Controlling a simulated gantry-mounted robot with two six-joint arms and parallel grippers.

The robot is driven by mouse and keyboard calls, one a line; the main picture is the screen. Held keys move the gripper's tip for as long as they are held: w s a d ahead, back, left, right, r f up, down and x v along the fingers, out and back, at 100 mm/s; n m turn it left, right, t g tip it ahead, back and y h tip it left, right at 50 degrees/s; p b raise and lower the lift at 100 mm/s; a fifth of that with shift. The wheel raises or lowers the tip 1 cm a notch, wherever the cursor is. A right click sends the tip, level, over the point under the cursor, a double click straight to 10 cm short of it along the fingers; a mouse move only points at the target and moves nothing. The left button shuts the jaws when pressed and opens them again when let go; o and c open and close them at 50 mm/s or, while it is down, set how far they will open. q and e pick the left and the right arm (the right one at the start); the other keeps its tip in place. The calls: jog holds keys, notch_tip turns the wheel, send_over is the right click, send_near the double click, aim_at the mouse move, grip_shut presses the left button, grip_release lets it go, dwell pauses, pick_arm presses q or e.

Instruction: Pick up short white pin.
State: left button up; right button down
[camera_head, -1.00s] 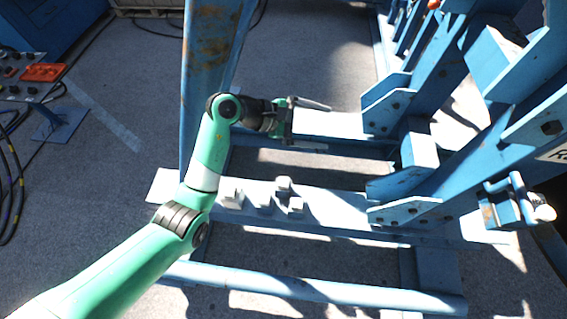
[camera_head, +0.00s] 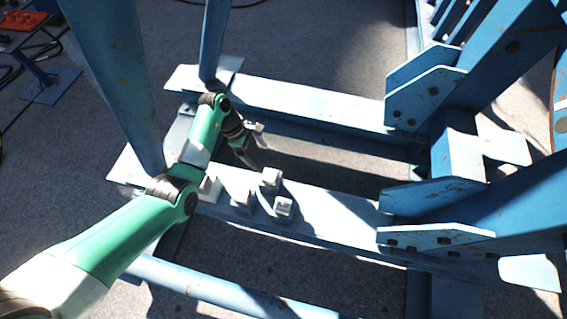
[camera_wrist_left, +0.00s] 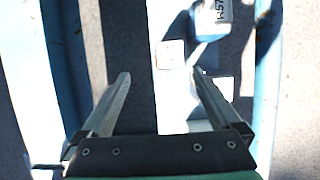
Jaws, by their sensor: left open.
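Several small white pins stand in a group on the pale blue lower beam (camera_head: 345,215). They include one at the back right (camera_head: 271,178), one at the front right (camera_head: 284,207) and one in the middle (camera_head: 242,200). Which is the short white pin I cannot tell for sure. My left gripper (camera_head: 254,143) is open and empty, just behind and above the group, tilted downward. My right gripper is out of view.
A second blue beam (camera_head: 310,103) runs behind, with a dark gap between. Blue posts (camera_head: 112,80) rise at left, and bolted brackets (camera_head: 435,238) stand at right. A lettered block (camera_wrist_left: 212,18) shows at the top of the wrist view.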

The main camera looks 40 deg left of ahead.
aim_at(270, 174)
pick_arm(q)
jog(key=f+b, duration=0.1)
jog(key=f, duration=0.1)
jog(key=d+f+b, duration=0.1)
jog(key=f+b, duration=0.1)
jog(key=d+f+b, duration=0.1)
jog(key=f, duration=0.1)
jog(key=shift+s, duration=0.2)
jog(key=shift+d+f+b, duration=0.1)
jog(key=shift+f+b, duration=0.1)
jog(key=shift+b, duration=0.1)
jog(key=b+x, duration=0.2)
jog(key=x, duration=0.1)
jog(key=b+x, duration=0.2)
jog(key=shift+s+d, duration=0.25)
jog(key=shift+d, duration=0.15)
jog(key=shift+r, duration=0.1)
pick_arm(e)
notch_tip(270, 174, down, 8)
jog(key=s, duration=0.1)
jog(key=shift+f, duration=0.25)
pick_arm(q)
jog(key=shift+w+a, duration=0.1)
jog(key=shift+c, duration=0.7)
grip_shut()
